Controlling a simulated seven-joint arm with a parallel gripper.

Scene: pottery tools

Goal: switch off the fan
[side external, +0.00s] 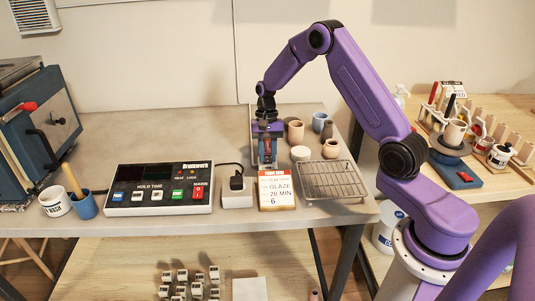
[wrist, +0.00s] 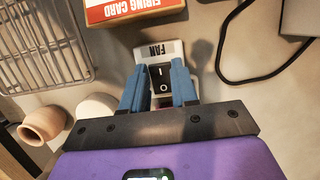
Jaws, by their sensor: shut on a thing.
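A white switch box labelled FAN (wrist: 150,52) is in the wrist view, with a black rocker switch (wrist: 161,77) marked with a line and an O. I cannot tell which side of the rocker is pressed. My gripper (wrist: 157,72) has its blue fingers on either side of the rocker, shut on the fan switch. In the side view, my gripper (side external: 266,154) points down behind the firing card and mostly hides the switch box.
A wire rack (side external: 332,180) and several small pots (side external: 296,131) are to the right.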

